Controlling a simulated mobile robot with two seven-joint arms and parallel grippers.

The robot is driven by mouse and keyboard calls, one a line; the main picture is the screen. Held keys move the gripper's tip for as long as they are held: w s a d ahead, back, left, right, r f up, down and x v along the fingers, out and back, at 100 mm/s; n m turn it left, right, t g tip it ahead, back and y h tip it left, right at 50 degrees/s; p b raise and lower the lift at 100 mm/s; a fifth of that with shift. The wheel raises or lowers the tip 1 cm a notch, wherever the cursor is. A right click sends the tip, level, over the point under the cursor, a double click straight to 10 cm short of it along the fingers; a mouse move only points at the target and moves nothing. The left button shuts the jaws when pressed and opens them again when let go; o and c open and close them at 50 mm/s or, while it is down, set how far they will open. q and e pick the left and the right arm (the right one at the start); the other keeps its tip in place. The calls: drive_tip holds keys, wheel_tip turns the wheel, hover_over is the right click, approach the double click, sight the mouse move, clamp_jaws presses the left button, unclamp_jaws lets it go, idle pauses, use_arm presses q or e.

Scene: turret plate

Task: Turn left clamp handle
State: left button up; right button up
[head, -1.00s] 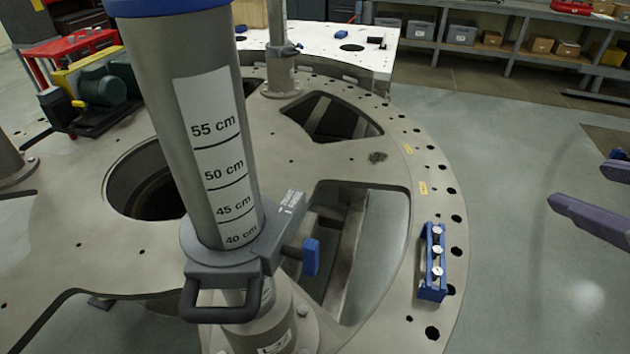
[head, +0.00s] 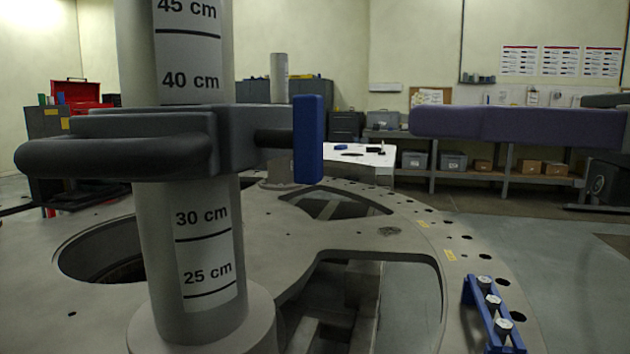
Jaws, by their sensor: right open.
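A dark grey clamp (head: 235,130) sits around the scaled grey post (head: 195,240) in the left half of the view, between the 40 cm and 30 cm marks. Its blue handle (head: 308,140) stands upright at the end of a short dark stem on the clamp's right side. A thick dark loop grip (head: 110,158) sticks out to the left. My right gripper (head: 430,122) comes in from the right at about the handle's height, with purple fingers. It is open and apart from the blue handle, with a clear gap in the picture. My left gripper is out of view.
The round grey turret plate (head: 400,215) with large cut-outs lies below. A blue block with silver knobs (head: 490,312) sits on its right rim. A white table (head: 350,160), shelves with bins (head: 455,162) and a red toolbox (head: 82,92) stand behind.

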sight(321, 118)
drive_tip(key=p+x, duration=0.4)
drive_tip(key=x, duration=0.5)
drive_tip(key=shift+r, duration=0.15)
drive_tip(key=shift+w+a, duration=0.1)
drive_tip(key=shift+a, duration=0.35)
drive_tip(key=shift+c, duration=0.4)
clamp_jaws()
